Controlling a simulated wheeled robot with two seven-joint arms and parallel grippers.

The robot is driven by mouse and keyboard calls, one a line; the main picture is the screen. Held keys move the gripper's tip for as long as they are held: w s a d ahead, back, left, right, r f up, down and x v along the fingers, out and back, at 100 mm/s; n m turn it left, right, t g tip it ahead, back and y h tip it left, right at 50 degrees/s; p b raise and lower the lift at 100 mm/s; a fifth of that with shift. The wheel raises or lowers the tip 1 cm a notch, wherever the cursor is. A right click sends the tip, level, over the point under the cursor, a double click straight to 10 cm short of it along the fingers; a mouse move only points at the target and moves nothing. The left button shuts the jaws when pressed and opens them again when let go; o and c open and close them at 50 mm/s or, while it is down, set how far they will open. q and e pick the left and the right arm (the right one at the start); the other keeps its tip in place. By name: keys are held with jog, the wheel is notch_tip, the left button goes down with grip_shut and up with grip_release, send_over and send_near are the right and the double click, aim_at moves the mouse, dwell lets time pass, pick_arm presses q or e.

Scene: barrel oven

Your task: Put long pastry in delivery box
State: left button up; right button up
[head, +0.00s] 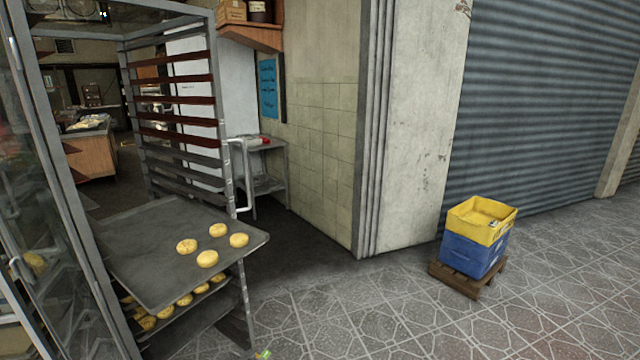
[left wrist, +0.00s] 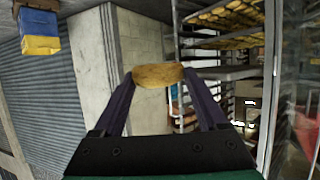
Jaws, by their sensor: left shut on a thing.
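My left gripper (left wrist: 158,82) is shut on a long golden pastry (left wrist: 158,75), held crosswise between the fingertips in the left wrist view. The delivery box is likely the yellow crate (head: 483,219) stacked on a blue crate (head: 470,256), on the floor at the right in the head view. The yellow crate also shows at the upper left of the left wrist view (left wrist: 40,22), far from the held pastry. The left gripper does not show clearly in the head view. My right gripper is in neither view.
A rack (head: 182,110) with a pulled-out tray (head: 150,245) stands at the left, with several round pastries on the tray and more below. A wooden pallet (head: 455,279) lies under the crates. A concrete pillar (head: 415,130) stands between; the tiled floor (head: 370,310) is clear.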

pick_arm(q)
jog(key=s+d+f+m+h, duration=0.1)
jog(key=s+d+f, duration=0.2)
jog(key=d+f, duration=0.2)
jog(key=shift+s+d+f, duration=0.2)
jog(key=shift+d+f, duration=0.05)
jog(key=shift+f, duration=0.05)
jog(key=shift+a+r, duration=0.1)
jog(key=shift+a, duration=0.05)
